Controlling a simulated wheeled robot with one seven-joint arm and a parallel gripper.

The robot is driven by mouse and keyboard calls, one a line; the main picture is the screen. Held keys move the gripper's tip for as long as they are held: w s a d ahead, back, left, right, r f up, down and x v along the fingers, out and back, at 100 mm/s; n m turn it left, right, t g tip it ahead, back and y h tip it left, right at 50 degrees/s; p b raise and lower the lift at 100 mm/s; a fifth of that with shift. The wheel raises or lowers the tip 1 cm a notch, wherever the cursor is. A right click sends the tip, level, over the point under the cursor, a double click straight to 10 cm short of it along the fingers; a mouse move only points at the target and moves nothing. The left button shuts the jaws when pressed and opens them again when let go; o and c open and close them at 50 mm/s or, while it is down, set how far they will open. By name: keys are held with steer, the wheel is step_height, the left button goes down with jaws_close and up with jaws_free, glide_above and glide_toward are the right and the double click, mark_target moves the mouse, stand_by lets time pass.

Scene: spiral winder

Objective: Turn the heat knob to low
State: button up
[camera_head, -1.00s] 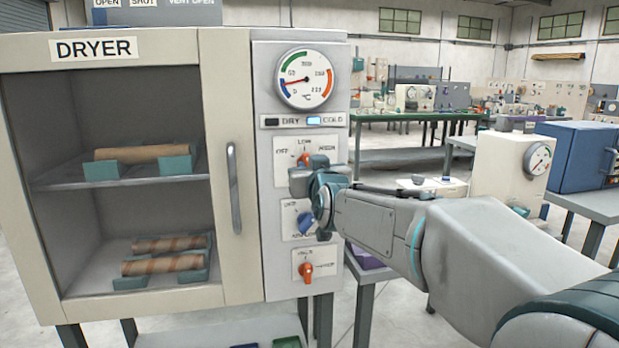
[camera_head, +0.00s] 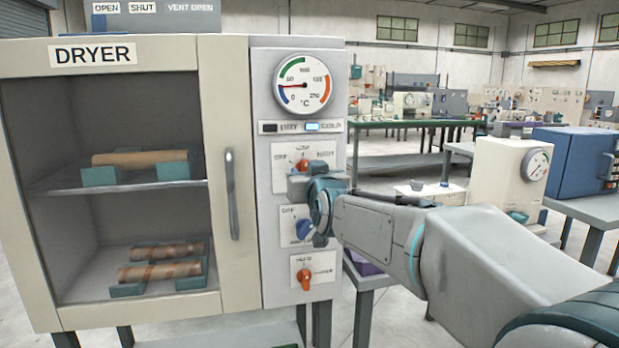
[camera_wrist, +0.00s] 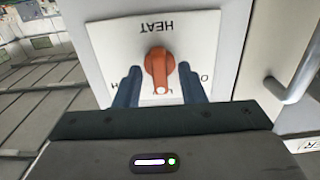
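The heat knob (camera_wrist: 160,73) is an orange-red knob on a white plate marked HEAT (camera_wrist: 160,27), seen upside down in the wrist view. Its white dot points to the picture's bottom, toward a partly hidden middle label. An H shows at left and an O at right. In the head view the knob (camera_head: 303,164) is the top one on the dryer's panel, its lower part hidden by my gripper (camera_head: 300,187). In the wrist view my gripper (camera_wrist: 160,78) is open, a blue-grey finger on each side of the knob, with visible gaps.
A blue knob (camera_head: 304,226) and an orange knob (camera_head: 305,278) sit below on the panel. A round temperature gauge (camera_head: 303,84) and two small indicators are above. The dryer's door handle (camera_head: 232,194) stands out to the left. Several tubes rest on racks behind the window.

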steer(key=v, duration=1.3)
steer(key=shift+s, duration=0.4)
steer(key=shift+d+r, duration=0.1)
steer(key=s+d+f+m+g+h+p, duration=0.1)
steer(key=s+d+f+g+h+p, duration=0.1)
steer(key=s+d+f+g+p, duration=0.2)
steer(key=s+d+f+m+g+h+p, duration=0.2)
steer(key=s+d+f+g+p, duration=0.3)
steer(key=s+d+g+p, duration=0.5)
steer(key=s+h+p, duration=0.1)
steer(key=s+p, duration=0.4)
steer(key=s, duration=0.1)
steer(key=shift+f+g, duration=0.3)
